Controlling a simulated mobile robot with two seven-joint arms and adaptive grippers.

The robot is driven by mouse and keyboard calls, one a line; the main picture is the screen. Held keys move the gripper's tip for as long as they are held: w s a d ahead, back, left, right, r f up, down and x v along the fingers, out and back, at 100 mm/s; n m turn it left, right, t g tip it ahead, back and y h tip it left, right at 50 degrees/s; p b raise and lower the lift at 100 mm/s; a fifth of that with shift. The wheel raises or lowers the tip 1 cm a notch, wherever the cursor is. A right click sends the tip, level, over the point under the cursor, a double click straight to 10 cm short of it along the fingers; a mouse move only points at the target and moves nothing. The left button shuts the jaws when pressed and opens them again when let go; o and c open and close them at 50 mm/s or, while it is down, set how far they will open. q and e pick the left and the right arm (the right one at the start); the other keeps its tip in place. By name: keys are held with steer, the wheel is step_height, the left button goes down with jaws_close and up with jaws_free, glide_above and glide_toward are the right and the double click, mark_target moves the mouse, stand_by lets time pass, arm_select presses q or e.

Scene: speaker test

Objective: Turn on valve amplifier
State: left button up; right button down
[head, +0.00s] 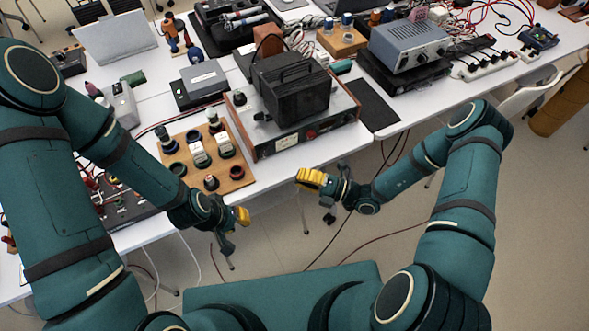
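The valve amplifier (338,118) stands near the front edge of the white table, in the middle of the head view. My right gripper (310,180) is in front of and below the panel, past the table edge, apart from the amplifier. Its yellow fingertips show as one block, so its opening is unclear. My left gripper (242,216) is lower left, beyond the table edge, with a yellow tip; its opening is also unclear. Neither visibly holds anything.
A wooden board (240,181) with valves and sockets sits left of the amplifier. A grey instrument (408,45) on a black box and a power strip (488,66) stand at right. A dark mat (378,106) lies beside the amplifier. Cables hang below the table.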

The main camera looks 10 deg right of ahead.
glide_toward(253, 152)
steer(key=a, duration=0.1)
steer(key=s+a, duration=0.1)
steer(key=a, duration=0.1)
steer(key=shift+s+a, duration=0.2)
steer(key=shift+a, duration=0.1)
steer(key=shift+w+a+r+b, duration=0.1)
steer(key=shift+w+a+b, duration=0.1)
steer(key=shift+w, duration=0.4)
steer(key=shift+w+a+b, duration=0.1)
steer(key=shift+w+a, duration=0.05)
steer(key=shift+w, duration=0.4)
steer(key=shift+w+a+r, duration=0.1)
steer(key=shift+w+a, duration=0.05)
steer(key=shift+w, duration=0.55)
